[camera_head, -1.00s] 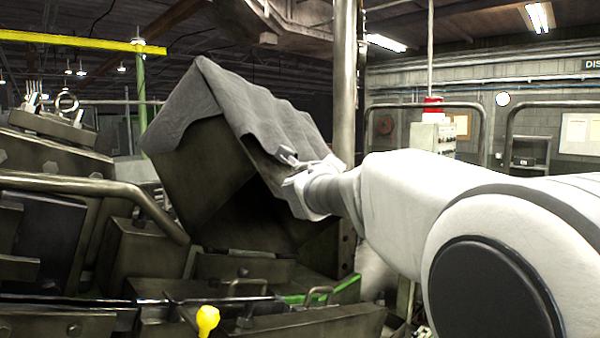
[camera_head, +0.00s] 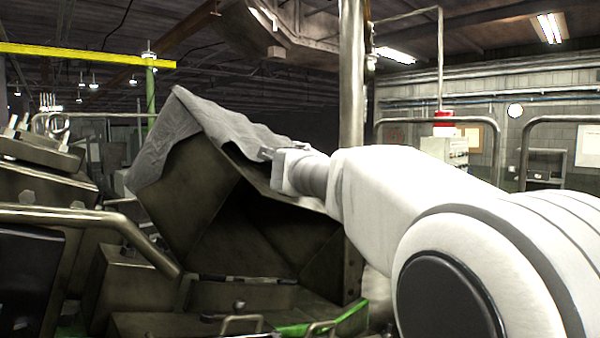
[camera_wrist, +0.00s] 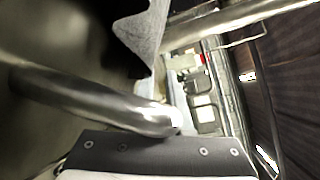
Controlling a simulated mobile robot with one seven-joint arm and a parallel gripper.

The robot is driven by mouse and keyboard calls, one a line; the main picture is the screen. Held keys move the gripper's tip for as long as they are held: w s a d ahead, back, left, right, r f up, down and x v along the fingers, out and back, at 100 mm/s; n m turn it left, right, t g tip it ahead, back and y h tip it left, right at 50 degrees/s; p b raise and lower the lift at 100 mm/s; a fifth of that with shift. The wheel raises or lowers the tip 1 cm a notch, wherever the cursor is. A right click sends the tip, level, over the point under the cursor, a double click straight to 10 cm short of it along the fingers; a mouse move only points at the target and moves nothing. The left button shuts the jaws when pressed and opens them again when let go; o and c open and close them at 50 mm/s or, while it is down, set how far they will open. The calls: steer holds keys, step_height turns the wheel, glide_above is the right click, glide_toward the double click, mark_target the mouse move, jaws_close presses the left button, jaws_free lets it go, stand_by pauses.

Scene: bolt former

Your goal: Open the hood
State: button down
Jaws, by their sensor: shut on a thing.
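The hood (camera_head: 195,205) is a dark metal cover, tilted up with its dark hollow inside facing me in the head view. A grey cloth (camera_head: 195,128) drapes over its top and hangs down the left side. My gripper (camera_head: 268,153) is at the hood's upper right edge, shut on what appears to be its handle. In the wrist view, a rounded shiny metal bar (camera_wrist: 95,103) runs close in front of my gripper's housing (camera_wrist: 150,152). The fingertips and exact contact are hard to see there. The grey cloth also shows at the top of the wrist view (camera_wrist: 148,30).
A vertical steel post (camera_head: 351,100) stands just behind my gripper. A curved metal rail (camera_head: 100,222) crosses the machine at left. Small handles (camera_head: 242,322) and a green-edged plate (camera_head: 310,327) lie below the hood. Guard rails (camera_head: 455,122) stand at right.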

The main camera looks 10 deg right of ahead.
steer(key=shift+w+a+f, duration=0.25)
steer(key=shift+a+f, duration=0.4)
steer(key=shift+f, duration=0.1)
steer(key=c, duration=1.2)
jaws_free()
steer(key=o, duration=0.4)
steer(key=shift+w+a, duration=0.15)
steer(key=shift+w, duration=0.1)
steer(key=shift+c, duration=0.2)
steer(key=shift+s, duration=0.1)
steer(key=shift+s+r, duration=0.15)
steer(key=shift+s, duration=0.05)
steer(key=b+v, duration=0.2)
steer(key=v, duration=1.5)
steer(key=shift+d+r, duration=0.25)
steer(key=shift+r, duration=0.05)
